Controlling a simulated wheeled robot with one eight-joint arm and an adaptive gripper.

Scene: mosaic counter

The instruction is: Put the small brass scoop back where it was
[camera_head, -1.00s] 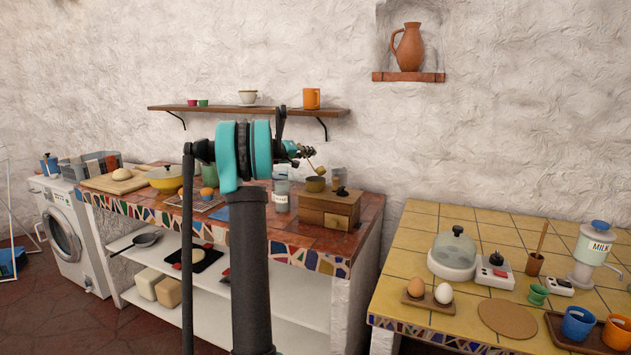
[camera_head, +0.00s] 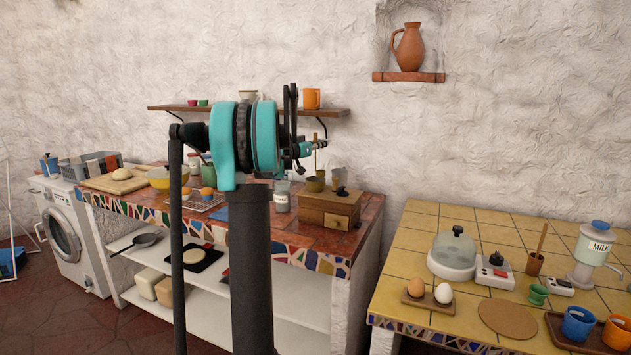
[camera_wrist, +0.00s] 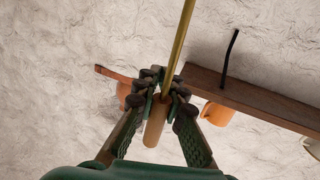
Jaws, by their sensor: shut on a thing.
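My gripper (camera_head: 318,146) is above the back right of the mosaic counter (camera_head: 365,215). In the wrist view, my gripper (camera_wrist: 160,85) is shut on the brass scoop, around its wooden handle (camera_wrist: 154,122). The scoop's thin brass shaft (camera_wrist: 181,38) runs out of the top of that view, so its bowl is hidden there. In the head view the scoop's shaft (camera_head: 315,160) hangs close to upright below my gripper. Its lower end is over or beside a small brass pot (camera_head: 314,185); I cannot tell whether it is inside.
A wooden grinder box (camera_head: 328,208) stands in front of the brass pot, with a labelled glass jar (camera_head: 281,198) to its left. The wall shelf (camera_head: 228,109) with an orange mug (camera_head: 311,98) is above. A yellow-tiled counter (camera_head: 415,240) is to the right.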

